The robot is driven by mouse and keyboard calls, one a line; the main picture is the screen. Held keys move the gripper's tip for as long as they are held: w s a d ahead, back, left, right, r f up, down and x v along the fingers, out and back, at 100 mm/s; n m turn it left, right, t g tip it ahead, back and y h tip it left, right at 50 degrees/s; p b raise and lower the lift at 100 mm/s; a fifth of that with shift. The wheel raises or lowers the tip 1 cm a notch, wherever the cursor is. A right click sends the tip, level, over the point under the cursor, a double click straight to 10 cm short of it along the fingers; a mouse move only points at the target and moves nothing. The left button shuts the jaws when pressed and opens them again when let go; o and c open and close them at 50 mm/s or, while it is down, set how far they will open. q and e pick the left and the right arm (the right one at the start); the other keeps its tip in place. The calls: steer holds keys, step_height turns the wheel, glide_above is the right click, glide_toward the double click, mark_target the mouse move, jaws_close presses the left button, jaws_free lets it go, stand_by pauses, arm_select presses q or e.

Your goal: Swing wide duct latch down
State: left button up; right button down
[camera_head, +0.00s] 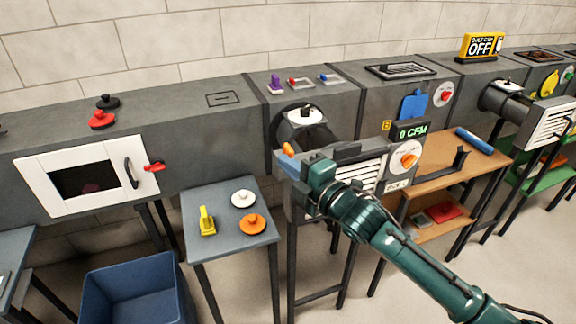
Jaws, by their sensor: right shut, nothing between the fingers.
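A white-framed door (35,177) with a dark window is on the front of the wide grey duct at the left. A red latch (155,166) sits at the door's right edge, pointing roughly sideways, beside a dark curved handle (131,173). My right gripper (284,162) is shut and empty, well to the right of the latch, in front of the middle duct section. Its arm comes in from the lower right and hides part of a vent grille there. My left gripper is not in view.
A small grey table (225,226) holding a yellow brush-like item (207,221), a white knobbed disc (243,198) and an orange one (252,224) stands below. A blue bin (137,290) is on the floor. An orange piece (288,149) is close to my gripper.

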steer(key=shift+d+m, duration=0.15)
steer(key=shift+m, duration=0.25)
steer(key=w+d+r+m+t+h+p, duration=0.1)
steer(key=d+r+m+t+h+p, duration=0.25)
steer(key=m, duration=1.25)
arm_select(q)
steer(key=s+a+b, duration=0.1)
steer(key=b, duration=0.3)
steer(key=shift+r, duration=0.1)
arm_select(e)
steer(key=s+d+f+t+y, duration=0.1)
steer(key=s+d+f+t, duration=0.1)
steer(key=s, duration=0.6)
step_height(320, 180, down, 3)
steer(key=shift+s+d+r, duration=0.15)
steer(key=shift+s+d, duration=0.15)
steer(key=shift+d, duration=0.45)
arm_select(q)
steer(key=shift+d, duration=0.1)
